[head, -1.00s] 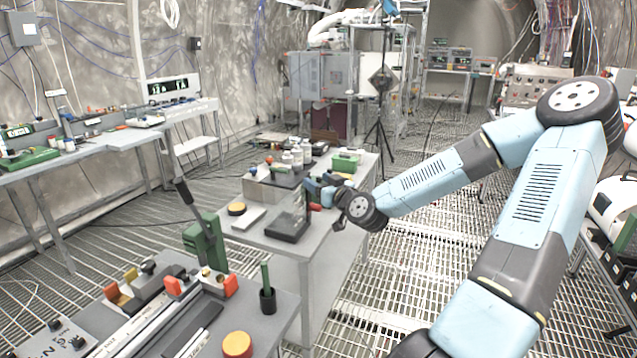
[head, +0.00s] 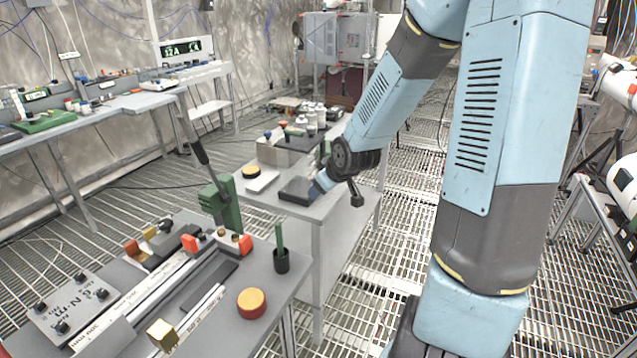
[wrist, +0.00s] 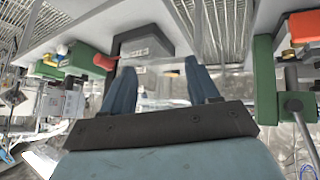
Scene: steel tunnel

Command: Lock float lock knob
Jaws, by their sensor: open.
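No knob in view can be surely picked out as the float lock knob. Several small black knobs (head: 82,279) stand on the grey plate (head: 70,308) at the near bench's left end. My gripper (head: 318,187) is by the middle table's dark block, partly hidden by my wrist, well beyond the near bench. In the wrist view its two blue fingers (wrist: 160,72) are apart with nothing between them. A dark grey block with a pale label (wrist: 145,42) shows beyond the fingers, with a red handle (wrist: 105,62) to the left.
The near bench (head: 290,262) carries a long rail, orange blocks, a brass cube (head: 162,335), a red-yellow disc (head: 251,303) and a black cup (head: 281,262) holding a green rod. A green lever stand (head: 222,203) rises behind it. Grated floor lies right of the middle table.

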